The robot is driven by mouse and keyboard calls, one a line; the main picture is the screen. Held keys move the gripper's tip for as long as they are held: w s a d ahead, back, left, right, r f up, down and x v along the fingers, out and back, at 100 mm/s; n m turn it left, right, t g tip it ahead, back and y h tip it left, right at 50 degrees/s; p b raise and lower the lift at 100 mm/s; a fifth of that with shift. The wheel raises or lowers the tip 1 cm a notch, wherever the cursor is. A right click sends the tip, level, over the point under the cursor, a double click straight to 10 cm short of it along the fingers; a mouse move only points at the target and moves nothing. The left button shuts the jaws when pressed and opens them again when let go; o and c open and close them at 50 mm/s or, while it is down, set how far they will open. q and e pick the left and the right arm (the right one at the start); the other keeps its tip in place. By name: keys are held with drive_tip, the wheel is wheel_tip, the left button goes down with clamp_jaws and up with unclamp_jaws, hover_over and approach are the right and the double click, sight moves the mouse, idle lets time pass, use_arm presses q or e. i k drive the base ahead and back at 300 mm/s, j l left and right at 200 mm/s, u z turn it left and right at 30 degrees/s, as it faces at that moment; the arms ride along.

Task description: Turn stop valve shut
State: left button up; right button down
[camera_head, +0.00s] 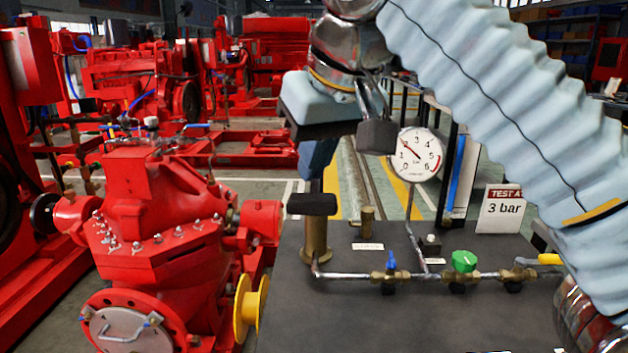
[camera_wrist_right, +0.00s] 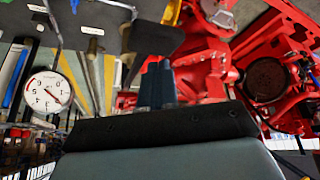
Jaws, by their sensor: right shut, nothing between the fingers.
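My right gripper (camera_head: 317,166) is shut and empty, with its blue fingers pointing down just above the black handle of a brass hand pump (camera_head: 316,240). In the wrist view the fingers (camera_wrist_right: 157,84) are together near that black handle (camera_wrist_right: 155,38); I cannot tell whether they touch it. Along the pipe on the dark bench sit a valve with an upright blue handle (camera_head: 391,262), one with a round green knob (camera_head: 464,261) and one with a yellow lever (camera_head: 550,259) lying along the pipe. I cannot tell which is the stop valve. My left gripper is not in view.
A pressure gauge (camera_head: 415,155) has its needle near 2. A short brass fitting (camera_head: 367,224) stands behind the pipe. A red pump (camera_head: 150,230) stands left of the bench. The bench front (camera_head: 400,325) is clear.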

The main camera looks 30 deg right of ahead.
sight(543, 259)
drive_tip(key=k, duration=1)
